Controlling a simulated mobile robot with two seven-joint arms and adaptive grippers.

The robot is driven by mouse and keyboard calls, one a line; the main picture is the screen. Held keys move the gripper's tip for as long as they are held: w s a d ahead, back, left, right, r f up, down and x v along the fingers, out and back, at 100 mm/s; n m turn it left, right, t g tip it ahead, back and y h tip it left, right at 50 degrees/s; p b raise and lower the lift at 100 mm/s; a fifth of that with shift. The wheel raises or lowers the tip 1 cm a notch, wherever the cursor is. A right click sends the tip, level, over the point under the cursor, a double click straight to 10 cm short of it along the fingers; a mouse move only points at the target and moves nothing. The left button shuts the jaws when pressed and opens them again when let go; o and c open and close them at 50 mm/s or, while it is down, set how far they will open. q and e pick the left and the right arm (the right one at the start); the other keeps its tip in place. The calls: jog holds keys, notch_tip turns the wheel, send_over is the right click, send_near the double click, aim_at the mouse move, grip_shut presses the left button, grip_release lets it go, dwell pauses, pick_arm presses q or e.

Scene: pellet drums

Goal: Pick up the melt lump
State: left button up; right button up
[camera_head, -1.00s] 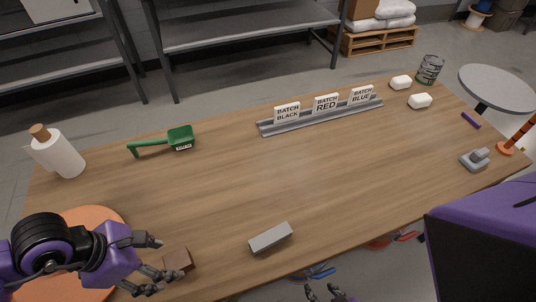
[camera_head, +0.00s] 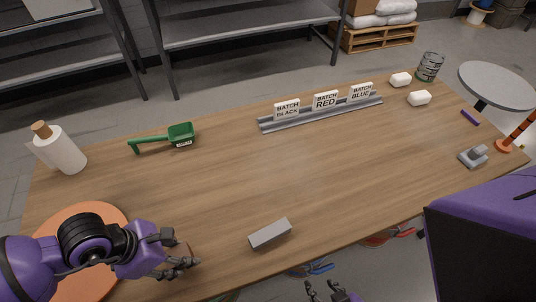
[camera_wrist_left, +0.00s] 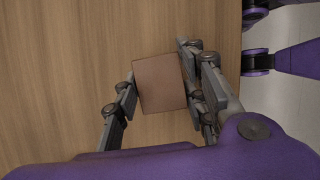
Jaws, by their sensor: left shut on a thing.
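The melt lump is a small brown block (camera_wrist_left: 160,83) on the wooden table, seen between the fingers in the left wrist view. My left gripper (camera_wrist_left: 162,92) is shut on it, one finger on each side. In the head view, the left gripper (camera_head: 176,252) is near the table's front left, and its fingers mostly hide the lump. My right gripper (camera_head: 328,290) is at the bottom edge of the head view, below the table's front edge, with its fingers apart and nothing seen between them.
A grey block (camera_head: 270,233) lies right of my left gripper. An orange disc (camera_head: 112,215) lies under my left arm. A green scoop (camera_head: 181,135), a white bottle (camera_head: 62,152) and a rail of batch signs (camera_head: 320,113) stand farther back. The table's middle is clear.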

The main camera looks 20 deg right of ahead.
pick_arm(q)
jog(key=shift+c, duration=0.8)
pick_arm(e)
jog(key=shift+w, duration=0.2)
pick_arm(q)
jog(key=shift+r, duration=0.15)
jog(key=shift+r, duration=0.2)
notch_tip(320, 180, up, 2)
jog(key=shift+r, duration=0.1)
jog(key=s+a+r+p, duration=0.3)
jog(key=s+a+r, duration=0.6)
jog(key=s+r, duration=0.1)
jog(key=shift+s, duration=0.3)
pick_arm(e)
jog(key=w+r, duration=0.1)
jog(key=w+a+r, duration=0.1)
jog(key=r, duration=0.1)
jog(key=shift+a, duration=0.1)
pick_arm(q)
jog(key=shift+a, duration=0.1)
pick_arm(e)
jog(key=shift+w, duration=0.1)
